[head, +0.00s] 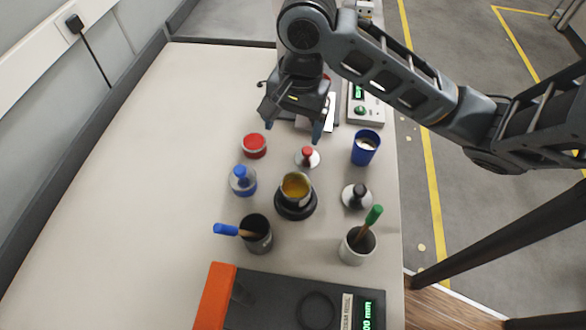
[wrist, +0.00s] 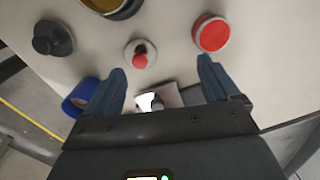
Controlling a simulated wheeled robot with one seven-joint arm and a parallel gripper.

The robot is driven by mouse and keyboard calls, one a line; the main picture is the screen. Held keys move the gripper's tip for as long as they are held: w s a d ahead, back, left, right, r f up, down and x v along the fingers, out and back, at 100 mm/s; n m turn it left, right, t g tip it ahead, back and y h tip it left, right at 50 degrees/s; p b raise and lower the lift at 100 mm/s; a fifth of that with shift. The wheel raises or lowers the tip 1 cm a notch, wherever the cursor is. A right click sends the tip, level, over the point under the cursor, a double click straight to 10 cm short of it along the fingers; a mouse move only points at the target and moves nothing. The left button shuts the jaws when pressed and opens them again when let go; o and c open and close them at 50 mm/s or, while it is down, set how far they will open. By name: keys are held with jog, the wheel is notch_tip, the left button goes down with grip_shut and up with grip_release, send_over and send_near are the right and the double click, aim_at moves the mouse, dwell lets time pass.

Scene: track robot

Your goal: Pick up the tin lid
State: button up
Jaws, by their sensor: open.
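My gripper (head: 293,127) is open and empty, pointing down over the far part of the table. Both blue fingers show apart in the wrist view (wrist: 162,80). Several pieces could be the tin lid, and I cannot tell which one is meant. A pale disc with a red knob (head: 307,157) lies just in front of the fingers and also shows in the wrist view (wrist: 140,53). A round red-topped piece (head: 254,145) stands to its left, also in the wrist view (wrist: 212,34). A pale disc with a black knob (head: 356,196) lies nearer and right.
A blue-knobbed piece (head: 242,180), an amber-filled vessel on a black base (head: 295,203), a blue cup (head: 366,147), a dark cup (head: 257,234) and a pale cup (head: 357,246) crowd the table. A dark device (head: 270,300) is at the front. The table's left side is clear.

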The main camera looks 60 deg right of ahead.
aim_at(307, 151)
jog(key=shift+s+d+f+g, duration=0.15)
jog(key=shift+s+d+g, duration=0.1)
jog(key=shift+s, duration=0.2)
jog(key=shift+s+d+f+g, duration=0.15)
jog(key=shift+s+d, duration=0.1)
jog(key=shift+s, duration=0.2)
jog(key=shift+s+f, duration=0.25)
jog(key=shift+s, duration=0.05)
notch_tip(307, 151, down, 2)
jog(key=shift+f+b, duration=0.25)
jog(key=shift+b, duration=0.4)
jog(key=shift+s+d+f, duration=0.15)
jog(key=shift+f, duration=2.25)
jog(key=c, duration=1.1)
jog(key=shift+c, duration=0.2)
